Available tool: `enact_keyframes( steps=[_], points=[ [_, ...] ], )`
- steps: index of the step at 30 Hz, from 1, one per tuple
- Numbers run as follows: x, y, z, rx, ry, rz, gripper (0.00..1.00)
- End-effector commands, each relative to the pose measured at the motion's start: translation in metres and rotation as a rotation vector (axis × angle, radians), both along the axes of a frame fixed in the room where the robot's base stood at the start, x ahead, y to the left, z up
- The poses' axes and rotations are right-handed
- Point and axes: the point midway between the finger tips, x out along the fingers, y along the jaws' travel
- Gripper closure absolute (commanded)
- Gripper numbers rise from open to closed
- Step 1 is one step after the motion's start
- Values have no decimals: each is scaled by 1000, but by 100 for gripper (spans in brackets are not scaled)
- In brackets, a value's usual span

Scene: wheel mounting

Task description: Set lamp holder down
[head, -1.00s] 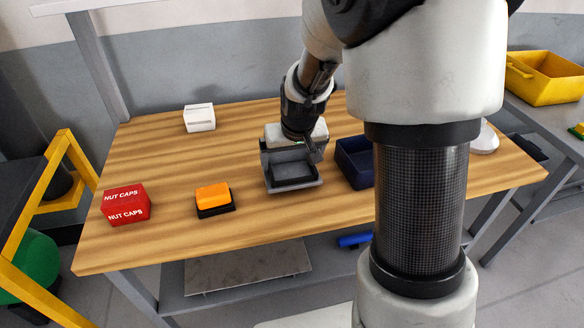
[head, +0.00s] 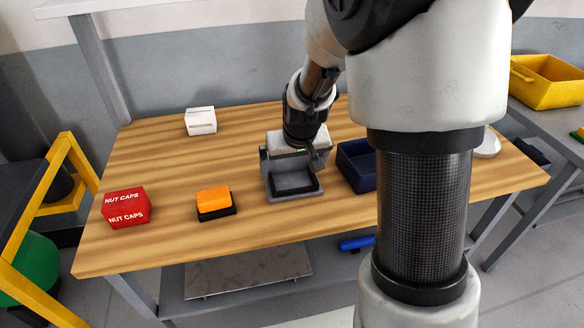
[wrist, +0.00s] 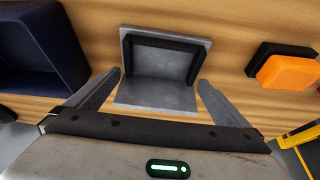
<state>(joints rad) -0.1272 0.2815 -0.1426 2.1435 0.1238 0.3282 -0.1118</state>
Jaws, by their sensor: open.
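The lamp holder (head: 288,196) is a grey, angled piece with a black-rimmed recess. It rests upright on the wooden table, right of the orange-and-black block. My gripper (head: 294,160) is at its back side, low over the table. In the wrist view the lamp holder (wrist: 158,93) lies between the two grey fingers of my gripper (wrist: 159,80). The fingers are spread, with a gap visible on each side of the holder. The holder's underside is hidden.
A dark blue bin (head: 352,165) stands close right of the holder. An orange-and-black block (head: 214,200), a red NUT CAPS box (head: 126,208) and a white box (head: 201,121) stand to the left. The table (head: 160,165) is clear between them.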

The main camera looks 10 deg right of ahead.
Motion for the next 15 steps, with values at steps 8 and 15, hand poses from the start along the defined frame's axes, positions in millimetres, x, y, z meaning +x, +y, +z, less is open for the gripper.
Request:
enact_keyframes(
  steps=[8, 15],
  points=[
    [-23, 1, 61, 1, -5, 0, 0],
    [-37, 0, 91, 1, -2, 0, 0]
  ],
)
